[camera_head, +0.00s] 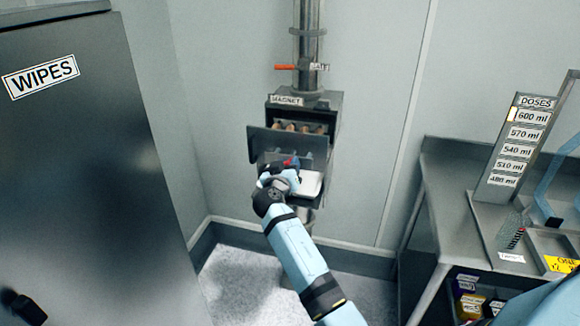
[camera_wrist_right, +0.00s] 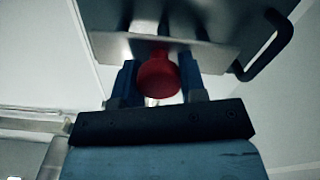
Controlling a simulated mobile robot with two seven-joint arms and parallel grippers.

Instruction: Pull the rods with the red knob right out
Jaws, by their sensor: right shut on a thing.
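The magnet box (camera_head: 303,108), labelled MAGNET, hangs on a vertical steel pipe against the wall. Several rod ends (camera_head: 305,127) show as brownish shapes in its opening. A grey front plate (camera_head: 286,142) stands out before the box. The red knob (camera_wrist_right: 158,75) sits between the two blue fingers of my right gripper (camera_wrist_right: 158,84), just below the plate's edge in the right wrist view. In the head view only a bit of red (camera_head: 288,162) shows at my right gripper (camera_head: 279,170), which is shut on the knob. The rods behind the knob are hidden. My left gripper is not seen.
A pale tray (camera_head: 309,184) sits under the box beside my right gripper. An orange valve handle (camera_head: 286,67) is above. A steel bench (camera_head: 433,180) with a DOSES board (camera_head: 515,140) stands right, a dark WIPES cabinet (camera_head: 90,150) left. Floor between is clear.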

